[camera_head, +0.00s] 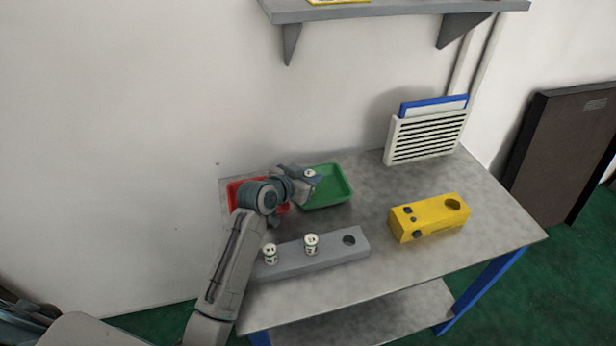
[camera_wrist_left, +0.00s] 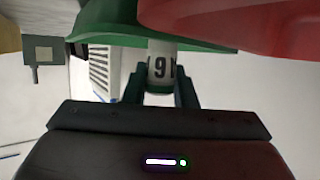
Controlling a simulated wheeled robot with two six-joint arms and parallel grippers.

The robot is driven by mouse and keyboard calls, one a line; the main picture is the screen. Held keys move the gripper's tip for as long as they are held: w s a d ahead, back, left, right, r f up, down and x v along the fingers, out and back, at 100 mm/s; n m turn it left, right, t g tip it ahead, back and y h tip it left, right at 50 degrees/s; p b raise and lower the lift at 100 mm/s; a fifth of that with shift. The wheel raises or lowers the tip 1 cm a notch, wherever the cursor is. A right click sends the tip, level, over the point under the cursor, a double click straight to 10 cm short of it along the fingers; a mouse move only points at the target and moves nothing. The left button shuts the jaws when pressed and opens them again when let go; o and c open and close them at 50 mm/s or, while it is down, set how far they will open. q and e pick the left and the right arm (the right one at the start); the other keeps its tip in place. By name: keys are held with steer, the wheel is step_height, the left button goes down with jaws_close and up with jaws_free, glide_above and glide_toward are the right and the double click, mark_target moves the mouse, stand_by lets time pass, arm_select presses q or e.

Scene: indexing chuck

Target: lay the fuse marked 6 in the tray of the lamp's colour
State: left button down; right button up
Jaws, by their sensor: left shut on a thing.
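My left gripper (camera_head: 308,176) is shut on a white fuse (camera_head: 311,173), held above the left part of the green tray (camera_head: 340,190). In the left wrist view the fuse (camera_wrist_left: 160,68) shows a digit like a 9; that view looks upside down, so it reads as a 6. The green tray (camera_wrist_left: 100,30) and the red tray (camera_wrist_left: 250,30) also show there. The red tray (camera_head: 234,190) is partly hidden behind my arm. Two more white fuses, left (camera_head: 270,254) and right (camera_head: 311,244), stand in a grey block (camera_head: 335,251). I cannot make out a lit lamp.
The grey block has an empty hole (camera_head: 349,240) at its right end. A yellow block (camera_head: 430,219) with a large hole and dark round spots stands to the right. A slatted white panel (camera_head: 427,136) stands at the back. A shelf (camera_head: 390,10) hangs above.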

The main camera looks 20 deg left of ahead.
arm_select(q)
steer(key=shift+s, duration=0.1)
steer(key=c, duration=1.4)
jaws_free()
steer(key=shift+o, duration=1.1)
steer(key=shift+f, duration=0.1)
arm_select(e)
steer(key=shift+s+a+f, duration=0.15)
steer(key=shift+s+a, duration=0.1)
steer(key=shift+a, duration=0.5)
steer(key=shift+s+d, duration=0.1)
